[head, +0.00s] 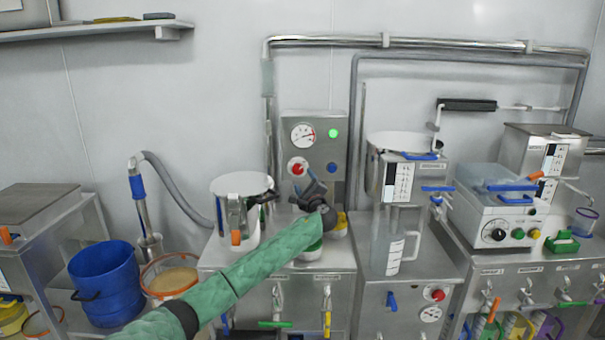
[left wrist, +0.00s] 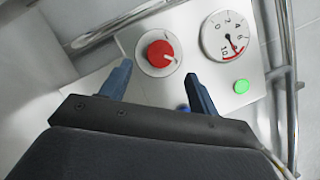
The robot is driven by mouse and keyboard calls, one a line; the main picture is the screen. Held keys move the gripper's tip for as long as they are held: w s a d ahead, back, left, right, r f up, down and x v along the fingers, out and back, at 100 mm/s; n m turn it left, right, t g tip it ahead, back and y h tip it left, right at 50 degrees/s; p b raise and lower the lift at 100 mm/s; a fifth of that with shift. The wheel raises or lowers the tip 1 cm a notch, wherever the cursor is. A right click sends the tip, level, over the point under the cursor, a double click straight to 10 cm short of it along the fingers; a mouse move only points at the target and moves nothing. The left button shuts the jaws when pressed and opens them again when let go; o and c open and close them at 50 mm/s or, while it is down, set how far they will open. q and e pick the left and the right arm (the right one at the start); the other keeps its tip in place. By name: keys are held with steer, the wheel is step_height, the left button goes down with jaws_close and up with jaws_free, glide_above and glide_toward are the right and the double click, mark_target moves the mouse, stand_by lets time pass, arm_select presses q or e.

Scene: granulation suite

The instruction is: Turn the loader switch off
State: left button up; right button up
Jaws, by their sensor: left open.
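A red rotary knob (head: 298,167), the only switch-like dial on the upright steel panel (head: 316,125), appears to be the loader switch; no label is readable. In the left wrist view the red knob (left wrist: 160,53) has a pale pointer mark on its right side and sits on a round pale plate. My left gripper (head: 308,183) is in front of the panel, just below and right of the knob. In the left wrist view its open fingers (left wrist: 157,86) point toward the knob, one on each side below it, with nothing between them. My right gripper is not in view.
The panel also has a dial gauge (head: 302,134), a bright green lamp (head: 333,133) and a blue button (head: 332,168), partly hidden in the wrist view. Steel pipes flank the panel.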

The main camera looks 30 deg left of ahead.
mark_target(299, 171)
arm_select(q)
steer(key=shift+p+x, duration=0.5)
steer(key=shift+x, duration=2.95)
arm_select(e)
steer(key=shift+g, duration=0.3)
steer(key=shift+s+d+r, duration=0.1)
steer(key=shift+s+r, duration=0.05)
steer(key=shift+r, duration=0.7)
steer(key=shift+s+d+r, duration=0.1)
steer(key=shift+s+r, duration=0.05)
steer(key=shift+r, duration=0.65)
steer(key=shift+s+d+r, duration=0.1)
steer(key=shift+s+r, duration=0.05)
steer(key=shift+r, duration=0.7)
arm_select(q)
steer(key=c, duration=1)
steer(key=shift+o, duration=0.2)
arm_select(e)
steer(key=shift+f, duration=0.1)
